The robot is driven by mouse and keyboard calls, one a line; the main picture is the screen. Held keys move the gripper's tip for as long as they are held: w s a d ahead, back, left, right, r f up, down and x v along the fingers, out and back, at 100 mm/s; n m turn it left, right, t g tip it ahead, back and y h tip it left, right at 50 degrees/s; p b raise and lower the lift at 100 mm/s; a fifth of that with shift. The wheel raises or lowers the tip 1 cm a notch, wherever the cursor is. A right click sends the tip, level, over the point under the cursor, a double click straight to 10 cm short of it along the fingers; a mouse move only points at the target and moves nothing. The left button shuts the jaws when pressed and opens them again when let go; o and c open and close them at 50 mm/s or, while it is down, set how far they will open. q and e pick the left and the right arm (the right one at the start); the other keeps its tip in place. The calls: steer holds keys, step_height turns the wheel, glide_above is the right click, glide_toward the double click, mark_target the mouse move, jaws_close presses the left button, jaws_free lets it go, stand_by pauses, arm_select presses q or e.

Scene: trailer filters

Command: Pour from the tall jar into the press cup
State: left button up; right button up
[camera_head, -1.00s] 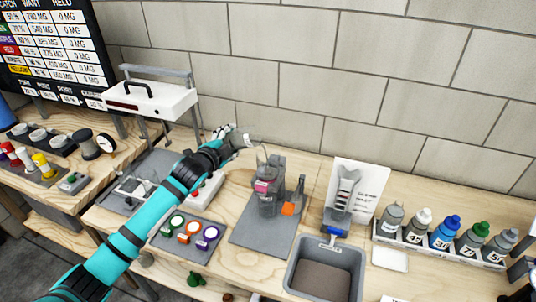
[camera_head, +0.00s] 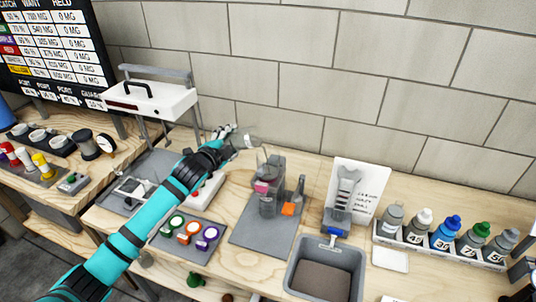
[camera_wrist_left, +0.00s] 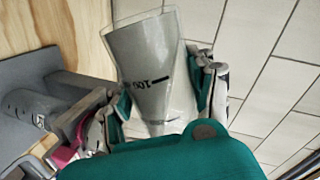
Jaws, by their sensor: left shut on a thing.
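My left gripper (camera_head: 244,142) comes in from the left and is shut on the tall clear jar (camera_head: 263,158), near the top of the grey press (camera_head: 268,200). In the left wrist view the jar (camera_wrist_left: 145,60) sits between the teal finger pads (camera_wrist_left: 160,97). It has a dark "100" mark and grey contents, and it looks tilted. A grey cylinder, perhaps the press cup (camera_wrist_left: 25,105), lies left of the jar in that view, apart from it. I cannot tell whether anything is flowing. My right gripper is not in view.
The press stands on a grey mat (camera_head: 250,240) with an orange piece (camera_head: 288,209) beside it. A grey bin (camera_head: 298,284) is in front on the right. Several bottles stand in a white rack (camera_head: 415,240). Coloured round pots (camera_head: 190,231) sit to the left.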

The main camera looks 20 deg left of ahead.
arm_select(q)
steer(key=shift+m, duration=0.3)
stand_by(1.3)
steer(key=shift+d+r+y, duration=0.15)
steer(key=shift+r+y, duration=0.15)
stand_by(1.0)
